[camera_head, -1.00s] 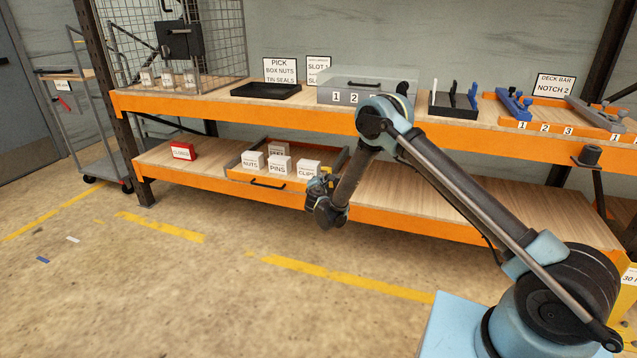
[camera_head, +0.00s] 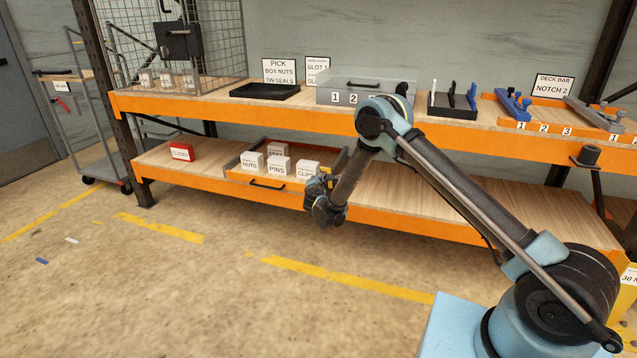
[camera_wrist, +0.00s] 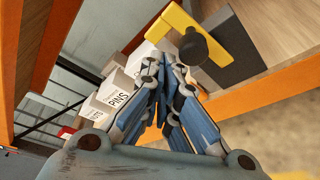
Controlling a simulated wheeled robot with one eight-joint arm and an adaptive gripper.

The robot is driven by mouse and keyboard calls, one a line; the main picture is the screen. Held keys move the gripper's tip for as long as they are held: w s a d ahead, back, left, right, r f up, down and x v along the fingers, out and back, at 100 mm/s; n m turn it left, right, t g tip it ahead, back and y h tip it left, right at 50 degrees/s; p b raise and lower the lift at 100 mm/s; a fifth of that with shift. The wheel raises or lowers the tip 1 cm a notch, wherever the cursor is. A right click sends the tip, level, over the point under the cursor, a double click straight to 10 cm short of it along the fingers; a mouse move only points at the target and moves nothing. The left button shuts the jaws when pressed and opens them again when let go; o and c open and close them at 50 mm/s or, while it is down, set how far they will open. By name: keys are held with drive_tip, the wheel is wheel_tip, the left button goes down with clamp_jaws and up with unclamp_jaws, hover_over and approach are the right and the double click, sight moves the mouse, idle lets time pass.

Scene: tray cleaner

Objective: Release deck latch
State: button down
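A yellow bar with a round black knob (camera_wrist: 194,47), which looks like the deck latch, is fixed to a dark block near the lower shelf's orange edge in the wrist view. In the head view my gripper (camera_head: 318,184) covers that spot, beside the right end of the pull-out drawer (camera_head: 234,176). In the wrist view my gripper (camera_wrist: 166,68) has its blue fingers drawn together, with nothing seen between the tips. The knob is just beyond and right of the tips; I cannot tell whether they touch.
White boxes marked PINS, NUTS and CLIPS stand in the drawer; the PINS box (camera_head: 278,167) is close to my gripper in the wrist view. A red box (camera_head: 182,152) sits left on the lower shelf. The upper shelf (camera_head: 215,108) overhangs. The floor in front is clear.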

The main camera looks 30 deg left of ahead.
drive_tip(key=s+d, duration=0.1)
drive_tip(key=s, duration=0.9)
drive_tip(key=shift+d, duration=0.2)
drive_tip(key=shift+w, duration=0.1)
